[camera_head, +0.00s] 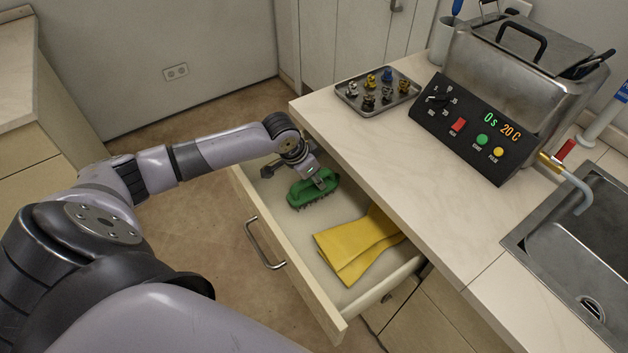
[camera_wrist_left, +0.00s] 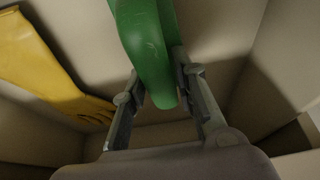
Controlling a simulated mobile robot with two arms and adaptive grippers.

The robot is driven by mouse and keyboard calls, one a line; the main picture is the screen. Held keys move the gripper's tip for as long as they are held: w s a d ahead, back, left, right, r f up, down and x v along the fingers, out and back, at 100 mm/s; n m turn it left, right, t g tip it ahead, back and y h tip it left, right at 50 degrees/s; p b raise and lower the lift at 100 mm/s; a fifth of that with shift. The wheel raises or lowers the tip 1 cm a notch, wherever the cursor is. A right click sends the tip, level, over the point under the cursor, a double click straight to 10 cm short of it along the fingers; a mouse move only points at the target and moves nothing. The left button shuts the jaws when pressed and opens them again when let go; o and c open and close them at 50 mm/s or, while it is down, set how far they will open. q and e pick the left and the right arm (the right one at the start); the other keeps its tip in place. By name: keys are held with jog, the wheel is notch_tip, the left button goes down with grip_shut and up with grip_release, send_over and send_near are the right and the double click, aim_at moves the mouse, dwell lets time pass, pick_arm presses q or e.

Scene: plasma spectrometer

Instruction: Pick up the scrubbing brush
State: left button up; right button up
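The green scrubbing brush (camera_head: 313,190) is in the open drawer, toward its far end, with its dark bristles facing down. My left gripper (camera_head: 318,178) is at the brush, reaching in over the drawer. In the left wrist view, the brush's green handle (camera_wrist_left: 150,55) lies between the two fingers (camera_wrist_left: 160,90), which press close on both sides of it. Whether the bristles touch the drawer floor cannot be told. My right gripper is not in view.
Yellow gloves (camera_head: 358,244) lie in the drawer (camera_head: 290,262) nearer its front corner; they also show in the left wrist view (camera_wrist_left: 40,65). The counter (camera_head: 400,160) overhangs beside the drawer, carrying a tray of small parts (camera_head: 378,92) and a metal bath (camera_head: 530,75). A sink (camera_head: 580,245) is right.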

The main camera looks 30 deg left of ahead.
pick_arm(q)
grip_shut()
jog(key=shift+r, duration=0.15)
jog(key=shift+r, duration=0.25)
jog(key=shift+s+a+r, duration=0.15)
jog(key=shift+a, duration=0.15)
jog(key=s+a, duration=0.1)
jog(key=a, duration=0.1)
jog(key=s+a+b, duration=0.1)
jog(key=s+a, duration=0.2)
jog(key=a, duration=0.1)
jog(key=shift+s+a, duration=0.25)
notch_tip(320, 180, up, 14)
jog(key=shift+w+d, duration=0.15)
jog(key=shift+d, duration=0.1)
jog(key=shift+c, duration=0.5)
grip_release()
grip_shut()
